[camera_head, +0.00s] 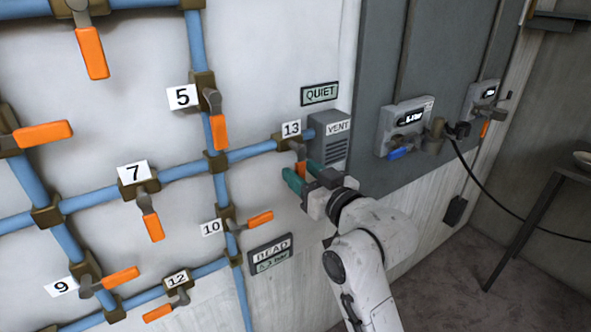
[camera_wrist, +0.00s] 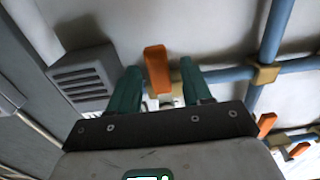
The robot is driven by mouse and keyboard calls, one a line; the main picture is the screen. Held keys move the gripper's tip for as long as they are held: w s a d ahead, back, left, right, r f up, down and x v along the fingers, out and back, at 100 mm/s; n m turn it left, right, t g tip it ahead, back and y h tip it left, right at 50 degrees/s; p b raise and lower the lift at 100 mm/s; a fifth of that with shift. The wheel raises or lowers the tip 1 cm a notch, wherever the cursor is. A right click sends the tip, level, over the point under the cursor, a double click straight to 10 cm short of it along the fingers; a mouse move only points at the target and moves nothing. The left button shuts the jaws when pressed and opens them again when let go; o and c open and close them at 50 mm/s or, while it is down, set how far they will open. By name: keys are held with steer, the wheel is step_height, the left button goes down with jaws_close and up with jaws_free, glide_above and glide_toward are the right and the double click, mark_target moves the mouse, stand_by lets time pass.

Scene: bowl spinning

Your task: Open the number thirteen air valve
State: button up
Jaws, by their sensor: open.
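The number 13 valve has a white "13" label (camera_head: 291,129) and a brown body on the blue pipe, left of the grey VENT box (camera_head: 330,142). Its orange handle (camera_head: 301,166) hangs down from the body, partly hidden by my gripper (camera_head: 299,172). In the wrist view the orange handle (camera_wrist: 157,70) stands between the two green fingers of my gripper (camera_wrist: 161,75). The fingers are open, one on each side, with a visible gap at both sides. Whether the handle's depth matches the fingertips is hard to tell.
Valve 10's orange handle (camera_head: 260,219) lies to the lower left, and valve 5's handle (camera_head: 219,132) to the upper left. A READ gauge plate (camera_head: 271,254) is below. A grey panel (camera_head: 375,80) with meters (camera_head: 406,122) is to the right.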

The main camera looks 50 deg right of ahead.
mark_target(302, 173)
steer(key=shift+x, duration=1.55)
jaws_close()
